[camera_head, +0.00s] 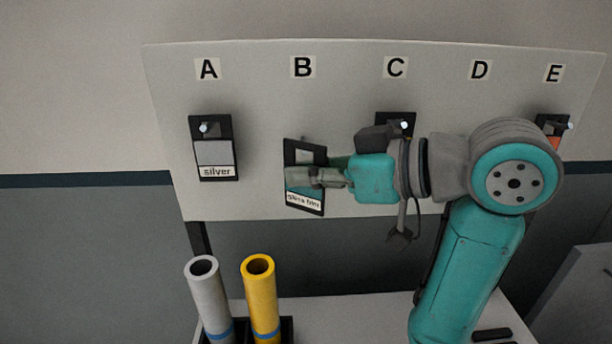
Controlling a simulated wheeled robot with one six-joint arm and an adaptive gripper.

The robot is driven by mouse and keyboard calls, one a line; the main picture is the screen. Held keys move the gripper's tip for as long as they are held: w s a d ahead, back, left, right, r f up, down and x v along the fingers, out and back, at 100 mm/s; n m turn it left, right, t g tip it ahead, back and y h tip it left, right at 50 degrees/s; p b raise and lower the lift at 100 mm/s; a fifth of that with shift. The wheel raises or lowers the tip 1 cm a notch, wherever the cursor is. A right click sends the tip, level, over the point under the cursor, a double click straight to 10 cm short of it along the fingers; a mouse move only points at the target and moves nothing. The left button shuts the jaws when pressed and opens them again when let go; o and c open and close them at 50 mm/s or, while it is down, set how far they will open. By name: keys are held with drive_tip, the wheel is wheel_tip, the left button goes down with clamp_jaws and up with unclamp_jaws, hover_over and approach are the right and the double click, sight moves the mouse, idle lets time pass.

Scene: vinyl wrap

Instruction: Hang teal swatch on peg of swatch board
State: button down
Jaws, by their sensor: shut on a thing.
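The teal swatch (304,200) is a black-framed card with a teal patch and a white label whose text I cannot read surely. It is slightly tilted in front of the swatch board (265,100), below the letter B. My gripper (302,178) is shut on the swatch, reaching in from the right and covering part of its middle. The swatch's upper opening shows a light surface, and a small part of the peg at B (303,139) shows at its top edge. I cannot tell whether the peg passes through the opening.
A silver swatch (214,152) hangs on the peg under A. Dark-framed swatches hang under C (408,118) and E (545,121), partly behind my arm. My arm hides the area under D. A grey roll (209,295) and a yellow roll (261,295) stand below the board.

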drive_tip(key=shift+w+f, duration=0.25)
drive_tip(key=shift+w, duration=0.85)
drive_tip(key=shift+w+f, duration=0.2)
drive_tip(key=shift+w, duration=0.9)
drive_tip(key=c, duration=1.2)
unclamp_jaws()
drive_tip(key=shift+c, duration=0.2)
drive_tip(key=shift+d, duration=0.1)
